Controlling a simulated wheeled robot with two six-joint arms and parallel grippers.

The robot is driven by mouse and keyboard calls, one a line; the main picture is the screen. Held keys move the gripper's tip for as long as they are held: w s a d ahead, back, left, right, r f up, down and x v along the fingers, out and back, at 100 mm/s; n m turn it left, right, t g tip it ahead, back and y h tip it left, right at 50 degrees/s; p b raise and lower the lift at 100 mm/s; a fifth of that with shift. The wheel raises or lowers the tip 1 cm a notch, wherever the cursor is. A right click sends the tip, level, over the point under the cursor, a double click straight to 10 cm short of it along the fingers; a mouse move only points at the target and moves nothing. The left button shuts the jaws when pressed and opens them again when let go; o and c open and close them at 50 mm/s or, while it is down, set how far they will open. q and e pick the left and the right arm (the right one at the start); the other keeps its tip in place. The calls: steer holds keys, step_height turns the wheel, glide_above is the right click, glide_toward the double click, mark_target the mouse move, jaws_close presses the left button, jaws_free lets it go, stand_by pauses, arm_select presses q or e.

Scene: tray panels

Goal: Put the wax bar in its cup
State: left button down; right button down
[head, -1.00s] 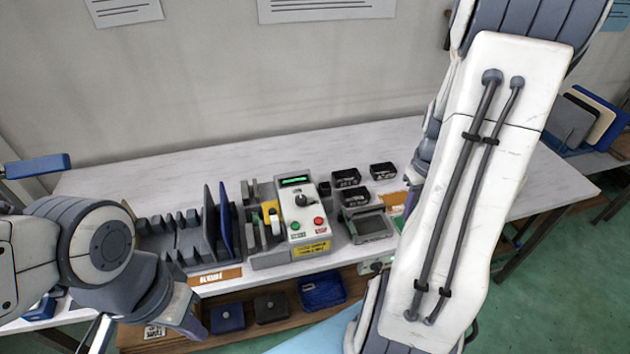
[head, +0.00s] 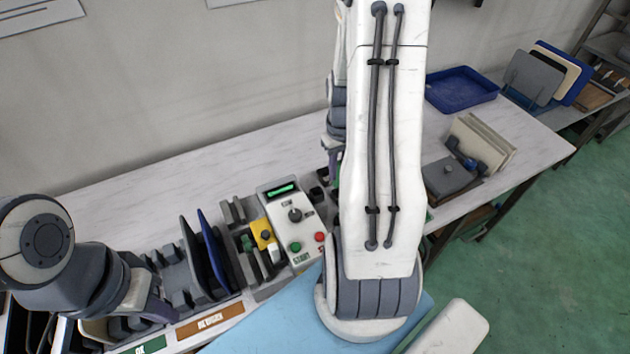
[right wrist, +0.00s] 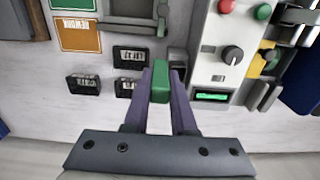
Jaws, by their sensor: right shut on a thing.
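My right gripper (right wrist: 160,88) is shut on the green wax bar (right wrist: 160,80), which sits between its purple fingertips above the table in the right wrist view. A small dark cup (right wrist: 178,62) stands beside the control box, just past the right fingertip and partly covered by it. The cup also shows in the head view (head: 317,194). In the head view my right arm hides most of its gripper and the bar. My left gripper (head: 130,322) is low at the left over the grey rack; its jaws are not clear.
The control box (head: 290,222) with knob and buttons stands beside the cup. Several black labelled bins (right wrist: 130,57) lie on the other side. A grey rack holds upright panels (head: 207,250). A blue tray (head: 461,88) lies at the far right. The back strip of table is clear.

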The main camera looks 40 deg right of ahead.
steer(key=w+a+f, duration=0.1)
steer(key=f, duration=0.1)
steer(key=w+a+f+p, duration=0.1)
steer(key=w+f, duration=0.1)
steer(key=w+a+f+p, duration=0.1)
steer(key=f, duration=0.1)
steer(key=shift+w+f, duration=0.2)
steer(key=shift+f, duration=0.4)
steer(key=shift+f, duration=0.1)
steer(key=shift+f, duration=0.15)
steer(key=c, duration=0.7)
jaws_free()
steer(key=shift+c, duration=0.2)
